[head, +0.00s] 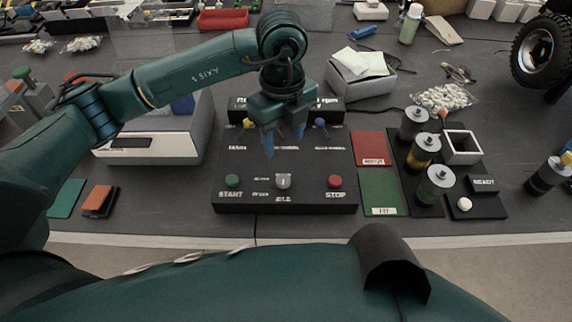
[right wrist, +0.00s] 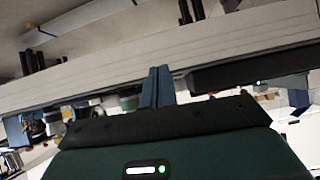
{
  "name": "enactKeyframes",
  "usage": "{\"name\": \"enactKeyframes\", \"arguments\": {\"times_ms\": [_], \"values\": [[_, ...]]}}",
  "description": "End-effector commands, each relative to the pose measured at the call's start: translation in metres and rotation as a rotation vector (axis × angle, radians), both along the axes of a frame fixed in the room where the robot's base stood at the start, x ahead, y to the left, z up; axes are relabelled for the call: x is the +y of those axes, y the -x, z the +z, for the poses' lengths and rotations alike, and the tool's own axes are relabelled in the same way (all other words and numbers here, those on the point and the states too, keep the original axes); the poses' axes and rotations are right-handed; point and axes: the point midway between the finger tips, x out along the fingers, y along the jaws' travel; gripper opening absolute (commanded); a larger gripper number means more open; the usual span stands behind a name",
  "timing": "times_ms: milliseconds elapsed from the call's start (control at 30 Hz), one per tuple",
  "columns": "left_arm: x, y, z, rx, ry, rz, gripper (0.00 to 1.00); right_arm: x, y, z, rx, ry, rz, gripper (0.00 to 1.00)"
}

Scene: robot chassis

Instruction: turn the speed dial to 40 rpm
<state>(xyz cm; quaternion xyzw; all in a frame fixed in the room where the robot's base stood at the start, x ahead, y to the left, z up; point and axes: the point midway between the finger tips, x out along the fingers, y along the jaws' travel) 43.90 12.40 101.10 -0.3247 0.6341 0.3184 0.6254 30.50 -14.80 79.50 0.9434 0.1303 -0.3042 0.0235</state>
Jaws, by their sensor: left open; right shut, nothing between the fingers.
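A black control panel (head: 310,199) stands on the table in the middle of the head view. A silver-grey knob (head: 283,181) sits at its front centre, above a label that seems to read IDLE; the smaller marks beside it are too small to read. My left gripper (head: 283,140) is open, pointing down over the panel's upper middle, behind the knob and apart from it. It hides part of the panel's face and rear display strip. My right gripper (right wrist: 157,88) is shut and empty in the right wrist view, away from the panel.
A green START button (head: 233,181) and a red STOP button (head: 335,182) flank the knob. Yellow (head: 249,123) and blue (head: 320,122) knobs are at the panel's rear.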

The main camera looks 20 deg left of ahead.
Motion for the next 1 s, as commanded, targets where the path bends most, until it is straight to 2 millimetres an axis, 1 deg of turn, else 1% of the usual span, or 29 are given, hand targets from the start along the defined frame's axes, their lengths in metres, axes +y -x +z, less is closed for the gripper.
{"name": "enactKeyframes", "arguments": {"times_ms": [67,167,500,600,700,800,1000], "values": [[0.004,-0.002,-0.004,-0.005,-0.021,0.014,0.52,0.0,0.002,0.0,0.005,0.001,0.0,0.0],[0.004,-0.001,-0.016,-0.003,-0.02,0.015,0.52,0.0,0.004,0.001,0.01,0.001,-0.001,0.0],[0.003,0.0,-0.086,-0.001,-0.018,0.012,0.52,-0.003,0.009,0.003,0.031,0.007,-0.009,0.0],[0.003,0.0,-0.103,-0.003,-0.016,0.011,0.52,-0.004,0.01,0.003,0.034,0.006,-0.012,0.0],[0.002,-0.001,-0.116,-0.004,-0.014,0.011,0.52,-0.004,0.01,0.002,0.038,0.007,-0.015,0.0],[0.003,-0.001,-0.124,-0.005,-0.014,0.01,0.52,-0.004,0.01,0.001,0.041,0.008,-0.015,0.0],[0.003,-0.001,-0.13,-0.006,-0.014,0.009,0.52,-0.006,0.006,0.001,0.036,0.01,-0.017,0.0]]}}
